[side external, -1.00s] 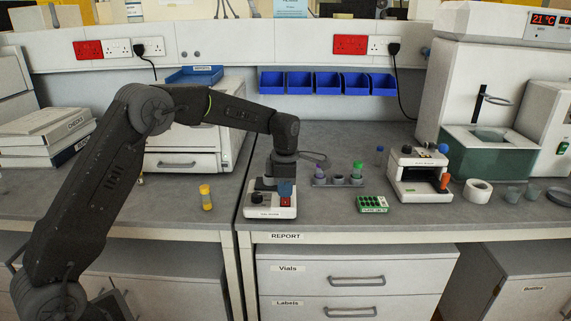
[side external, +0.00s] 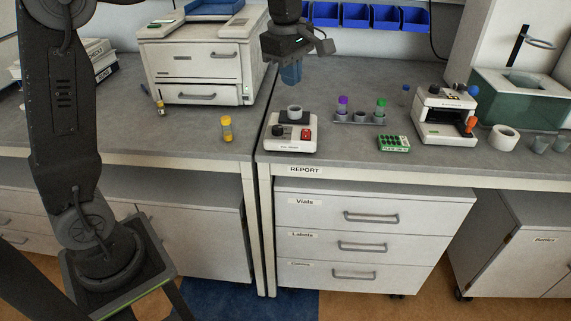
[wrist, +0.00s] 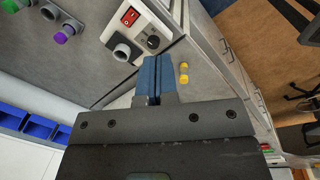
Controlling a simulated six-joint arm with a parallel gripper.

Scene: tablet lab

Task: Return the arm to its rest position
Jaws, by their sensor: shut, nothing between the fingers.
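My gripper (side external: 291,76) is in the air above the small white device with a grey cup, a black knob and a red switch (side external: 291,146). Its blue fingers point down and are shut with nothing between them. In the wrist view the shut fingers of my gripper (wrist: 152,78) show in the middle, with the white device (wrist: 140,30) beyond them. A clear gap separates the fingers from the device in the side external view.
A yellow-capped vial (side external: 226,129) stands left of the device. A rack with purple- and green-capped vials (side external: 360,117), a green tray (side external: 393,143) and a white machine (side external: 444,115) stand to the right. A white printer-like box (side external: 200,60) and blue bins (side external: 385,17) are behind.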

